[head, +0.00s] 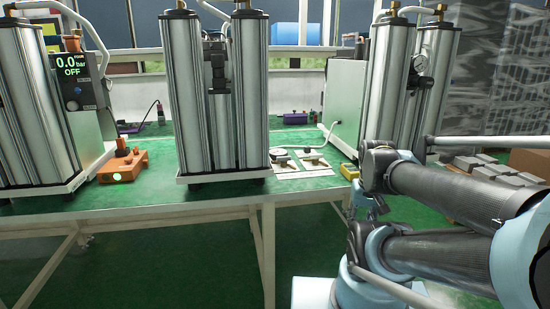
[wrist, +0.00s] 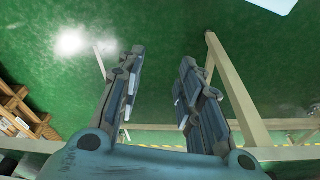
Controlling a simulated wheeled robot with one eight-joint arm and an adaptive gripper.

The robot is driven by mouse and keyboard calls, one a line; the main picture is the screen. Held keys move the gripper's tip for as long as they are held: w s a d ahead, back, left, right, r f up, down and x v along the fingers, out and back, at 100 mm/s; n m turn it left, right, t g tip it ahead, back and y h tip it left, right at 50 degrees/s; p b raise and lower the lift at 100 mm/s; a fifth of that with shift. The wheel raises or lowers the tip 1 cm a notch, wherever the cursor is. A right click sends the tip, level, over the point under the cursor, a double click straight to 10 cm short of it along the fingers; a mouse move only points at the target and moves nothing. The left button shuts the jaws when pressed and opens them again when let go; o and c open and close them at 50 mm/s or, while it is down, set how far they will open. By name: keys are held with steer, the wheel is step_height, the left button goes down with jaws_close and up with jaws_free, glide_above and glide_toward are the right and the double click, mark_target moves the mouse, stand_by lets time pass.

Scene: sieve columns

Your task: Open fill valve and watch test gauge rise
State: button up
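A unit with a lit display (head: 71,68) reading "0.0 bar" and "OFF" stands at the left of the bench in the head view. A small round gauge (head: 421,62) sits on the right-hand twin column (head: 404,85). The middle twin column (head: 215,95) carries a dark fitting (head: 217,75) between its cylinders. Brass fittings top the columns. I cannot tell which part is the fill valve. In the wrist view my gripper (wrist: 162,58) is open and empty, its fingers apart over green floor.
The green bench top (head: 160,195) holds an orange device (head: 123,166) at left and white cards (head: 302,166) with small parts right of the middle column. A yellow block (head: 349,171) lies near the arm. Bench legs (wrist: 232,90) stand beside the gripper in the wrist view.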

steer(key=shift+o, duration=0.6)
steer(key=shift+a, duration=0.1)
steer(key=o, duration=0.4)
steer(key=shift+s+r, duration=0.25)
steer(key=shift+s, duration=0.05)
steer(key=o, duration=0.5)
steer(key=shift+w+a+r, duration=0.2)
steer(key=shift+w+r, duration=0.05)
steer(key=shift+r, duration=0.35)
steer(key=shift+w+a+r, duration=0.15)
steer(key=shift+w+r, duration=0.1)
steer(key=shift+r, duration=0.35)
step_height(320, 180, up, 20)
steer(key=n+g, duration=0.2)
steer(key=n, duration=0.1)
glide_above(284, 159)
steer(key=w, duration=0.1)
step_height(284, 159, down, 17)
steer(key=shift+f, duration=0.2)
